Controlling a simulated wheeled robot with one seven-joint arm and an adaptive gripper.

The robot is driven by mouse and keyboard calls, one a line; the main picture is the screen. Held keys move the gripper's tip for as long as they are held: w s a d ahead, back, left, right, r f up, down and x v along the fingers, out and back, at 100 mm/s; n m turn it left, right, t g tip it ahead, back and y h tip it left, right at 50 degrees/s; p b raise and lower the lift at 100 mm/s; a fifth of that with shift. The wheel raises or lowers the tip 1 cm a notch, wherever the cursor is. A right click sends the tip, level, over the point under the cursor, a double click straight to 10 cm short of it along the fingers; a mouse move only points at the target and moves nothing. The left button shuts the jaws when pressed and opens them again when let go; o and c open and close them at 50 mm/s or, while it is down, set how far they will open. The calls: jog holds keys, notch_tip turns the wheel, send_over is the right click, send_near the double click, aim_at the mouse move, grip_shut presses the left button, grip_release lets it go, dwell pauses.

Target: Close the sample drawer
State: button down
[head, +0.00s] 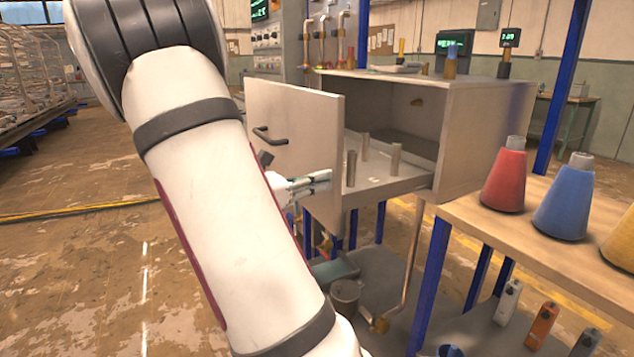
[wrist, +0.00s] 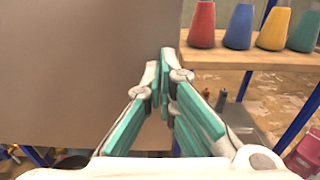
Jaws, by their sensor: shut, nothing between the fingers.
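The sample drawer (head: 385,178) is pulled out of the pale cabinet (head: 487,135), with its tray and several metal posts showing. Its tall front panel (head: 305,120) carries a dark handle (head: 268,136) and faces left. My gripper (head: 328,180) is shut and empty, low by the right part of the panel's outer face in the head view. In the wrist view the fingertips of my gripper (wrist: 166,72) are together, and the plain panel (wrist: 80,70) fills the left side. I cannot tell whether the fingers touch the panel.
A wooden bench (head: 560,212) with red (head: 503,178), blue (head: 564,200) and yellow cones stands at the right. Blue posts hold it up. A bucket (head: 346,296) and a copper pipe (head: 400,270) are below the drawer. Open floor (head: 80,260) lies at the left.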

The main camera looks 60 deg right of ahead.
jog(key=p+x, duration=0.6)
jog(key=x, duration=2.6)
jog(key=shift+s, duration=0.3)
jog(key=shift+d+r, duration=0.1)
jog(key=shift+r, duration=0.1)
jog(key=shift+p, duration=0.35)
jog(key=p+v, duration=0.2)
jog(key=v, duration=1.2)
jog(key=shift+w+f, duration=0.15)
